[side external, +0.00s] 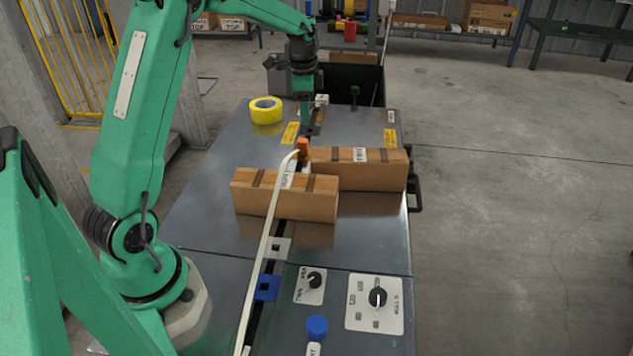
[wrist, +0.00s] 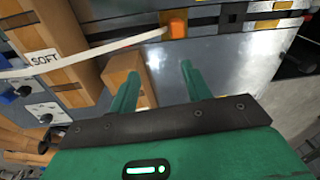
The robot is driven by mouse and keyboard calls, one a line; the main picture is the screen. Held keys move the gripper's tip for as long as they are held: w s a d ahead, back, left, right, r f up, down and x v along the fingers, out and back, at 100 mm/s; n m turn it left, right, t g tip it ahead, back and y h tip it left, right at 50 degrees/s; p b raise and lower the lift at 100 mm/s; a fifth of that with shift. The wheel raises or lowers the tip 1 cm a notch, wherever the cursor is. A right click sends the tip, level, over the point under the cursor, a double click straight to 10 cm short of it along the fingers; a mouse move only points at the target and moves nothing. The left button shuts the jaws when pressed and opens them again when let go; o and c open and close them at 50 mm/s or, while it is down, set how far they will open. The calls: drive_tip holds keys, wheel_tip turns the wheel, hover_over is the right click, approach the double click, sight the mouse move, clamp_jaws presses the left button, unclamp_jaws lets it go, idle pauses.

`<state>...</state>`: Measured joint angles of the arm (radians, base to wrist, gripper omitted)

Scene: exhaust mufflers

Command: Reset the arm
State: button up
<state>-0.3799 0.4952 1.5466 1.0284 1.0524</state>
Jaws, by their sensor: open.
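My gripper (side external: 306,118) is at the far part of the metal table, pointing down, just beyond an orange piece (side external: 303,147) on a pale strap (side external: 262,245). In the wrist view my gripper (wrist: 158,78) shows two green fingers spread apart, with nothing between them. The orange piece (wrist: 177,27) lies ahead of the fingertips there, apart from them. Whether the fingertips touch the table is too small to tell.
Yellow tape (side external: 266,110) lies at the back left. Knob panels (side external: 375,303) and a blue button (side external: 317,327) are at the front. The table's (side external: 365,235) right middle is clear.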

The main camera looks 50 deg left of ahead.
drive_tip(key=s+d+r+n+t, duration=0.2)
drive_tip(key=s+d+r+n, duration=0.2)
drive_tip(key=s+d+r, duration=0.75)
drive_tip(key=s+d+n+t, duration=0.1)
drive_tip(key=s+d+n, duration=0.1)
drive_tip(key=s+d, duration=0.2)
drive_tip(key=s+d+f+n+t, duration=0.1)
drive_tip(key=s+d, duration=0.2)
drive_tip(key=s, duration=0.7)
drive_tip(key=shift+d+n+t, duration=0.35)
drive_tip(key=shift+n+t, duration=0.05)
